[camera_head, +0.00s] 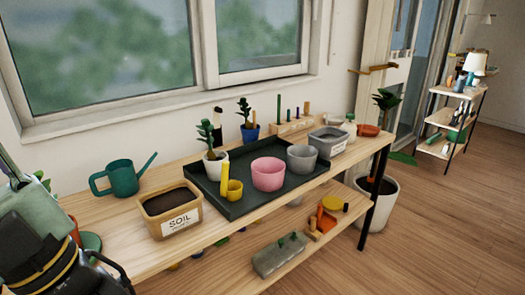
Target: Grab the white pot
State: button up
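A small white pot (216,167) holds a green cactus-like plant and stands upright at the back left of the dark green tray (240,204) on the wooden bench. A yellow pot and an upright yellow stick partly stand in front of it. A much larger white pot (379,204) with a leafy plant stands on the floor at the right end of the bench. Part of my arm, dark with yellow bands, fills the lower left corner, well left of the tray. No gripper fingertips show there. Nothing touches either white pot except what it stands on.
The tray also holds a pink pot (268,174) and a grey pot (301,159). A soil box (171,211) and teal watering can (120,178) stand left of it. A blue pot (250,133) is behind. Bare bench shows along the front left.

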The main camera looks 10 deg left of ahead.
aim_at(212, 170)
jog(key=j+z, duration=0.15)
jog(key=z, duration=0.2)
jog(key=i+j+z, duration=0.1)
jog(key=z, duration=0.25)
jog(key=j+z, duration=0.2)
jog(key=z, duration=0.15)
jog(key=j, duration=1.05)
